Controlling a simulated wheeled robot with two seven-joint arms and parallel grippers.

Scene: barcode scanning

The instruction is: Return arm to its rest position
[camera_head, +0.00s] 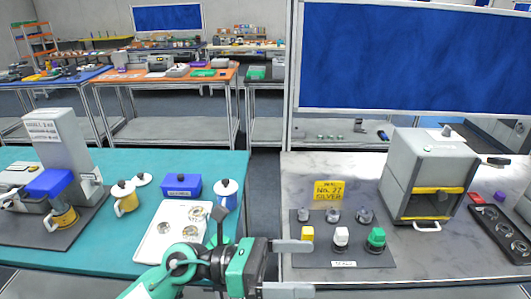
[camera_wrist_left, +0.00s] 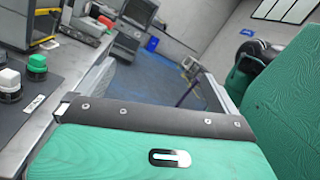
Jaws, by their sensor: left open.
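My left arm, green and black, comes in from the bottom of the head view. Its left gripper (camera_head: 302,268) is open, with two grey fingers spread apart and pointing right. It is empty, over the front left edge of the grey table (camera_head: 300,165) and the gap between the tables. My right gripper is in neither view.
A grey box machine (camera_head: 405,165) stands behind. On the teal table (camera_head: 110,255) are a white tray (camera_head: 158,240), a blue box (camera_head: 181,186) and canisters. Blue floor shows between the tables.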

